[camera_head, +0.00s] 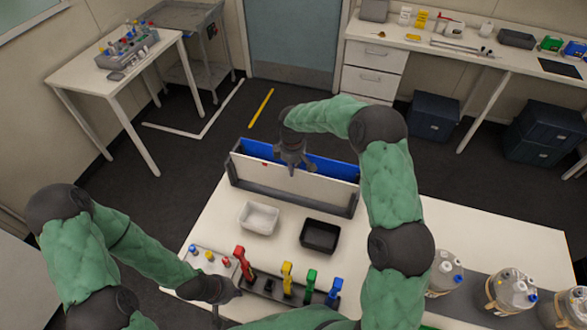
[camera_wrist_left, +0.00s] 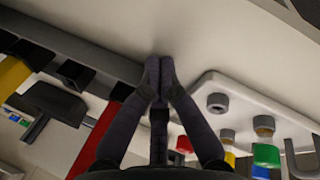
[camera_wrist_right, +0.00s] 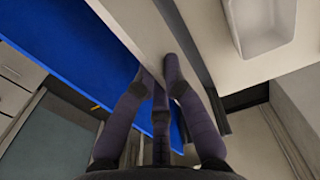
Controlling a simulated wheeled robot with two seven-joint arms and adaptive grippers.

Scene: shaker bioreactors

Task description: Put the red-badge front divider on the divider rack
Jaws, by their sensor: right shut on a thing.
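The front divider (camera_head: 310,186) is a long pale panel with a small red badge (camera_head: 264,163) near its upper left. It stands upright at the grey divider rack (camera_head: 285,201), along the rack's front side. I cannot tell whether its lower edge is fully seated. My right gripper (camera_head: 292,170) is shut on the top edge of this divider. The right wrist view shows the panel's edge (camera_wrist_right: 140,28) between the fingertips (camera_wrist_right: 155,72). A blue panel (camera_head: 332,167) stands behind it. My left gripper (camera_head: 217,312) is low at the table's front left; its fingertips (camera_wrist_left: 158,68) are together and empty.
A white tray (camera_head: 259,231) and a black tray (camera_head: 320,249) lie in front of the rack. A holder (camera_head: 268,289) with coloured-handled tools and a small white board (camera_head: 205,252) are near my left gripper. Bioreactor vessels (camera_head: 511,300) stand at right.

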